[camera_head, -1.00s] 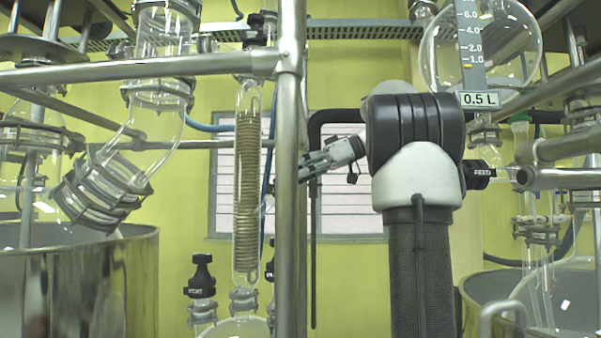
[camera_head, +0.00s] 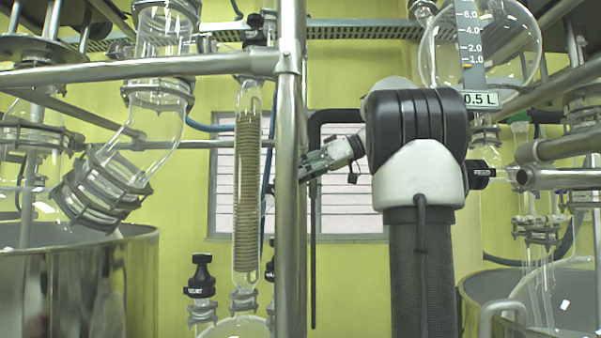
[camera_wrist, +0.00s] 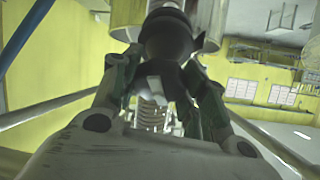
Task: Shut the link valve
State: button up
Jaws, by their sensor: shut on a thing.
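My gripper (camera_head: 304,173) reaches left at mid height in the head view, with its fingertips at the upright steel post. In the wrist view my gripper (camera_wrist: 163,70) has a finger on each side of a dark round valve knob (camera_wrist: 168,38) and is shut on it. I take this to be the link valve; no label on it can be read. In the head view the held knob is hidden, seemingly behind the post. How far the valve is turned cannot be told.
The steel post (camera_head: 291,230) stands close to my gripper. A coiled glass condenser (camera_head: 247,190) and a black-capped vent valve (camera_head: 202,277) are to its left. Another black knob (camera_head: 480,174) is right of my arm. Steel vessels (camera_head: 80,285) stand at both sides.

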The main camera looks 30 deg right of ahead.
jog(key=m+h, duration=0.1)
jog(key=m, duration=0.2)
jog(key=m+t+h, duration=0.1)
jog(key=m, duration=0.3)
jog(key=m+h, duration=0.1)
jog(key=m, duration=0.2)
jog(key=m+h, duration=0.2)
jog(key=m, duration=0.1)
jog(key=shift+m, duration=0.4)
jog(key=m+h, duration=0.1)
jog(key=m, duration=0.2)
jog(key=m+g+h, duration=0.1)
jog(key=m, duration=0.2)
jog(key=m+g, duration=0.1)
jog(key=m, duration=0.1)
jog(key=m+g, duration=0.1)
jog(key=m, duration=0.2)
jog(key=shift+h, duration=0.3)
jog(key=o, duration=1.1)
jog(key=shift+c, duration=0.2)
jog(key=shift+r, duration=0.1)
